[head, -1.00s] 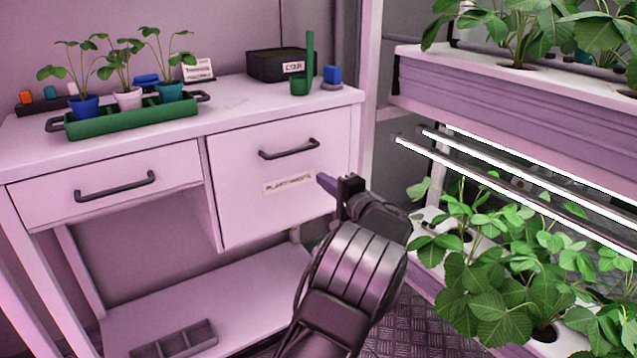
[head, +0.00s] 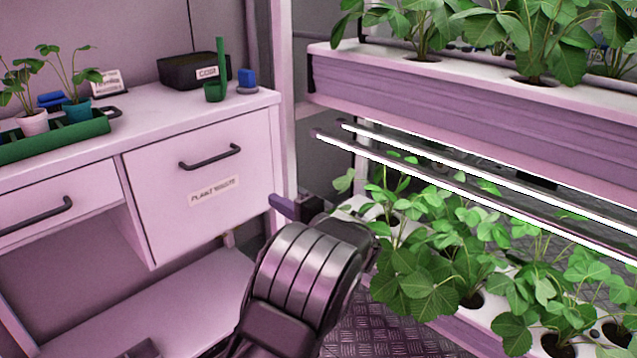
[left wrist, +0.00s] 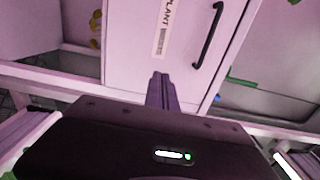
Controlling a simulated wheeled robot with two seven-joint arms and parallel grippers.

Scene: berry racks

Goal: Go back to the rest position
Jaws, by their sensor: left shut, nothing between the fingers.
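My left gripper (head: 290,207) is in front of the lower right part of the desk, near the "plant waste" drawer (head: 205,165). It is shut and holds nothing. In the left wrist view the closed fingers (left wrist: 161,92) point toward the label on the drawer front. The drawer looks closed, and I see a gap between the fingers and it that I cannot measure. My right gripper is not in view.
The desk top holds a green tray (head: 60,138) with potted seedlings, a black box (head: 187,73), a green holder (head: 215,90) and a blue item (head: 247,79). A plant rack (head: 450,115) with lit tubes and leafy plants stands close on the right. Patterned floor (head: 375,335) shows below.

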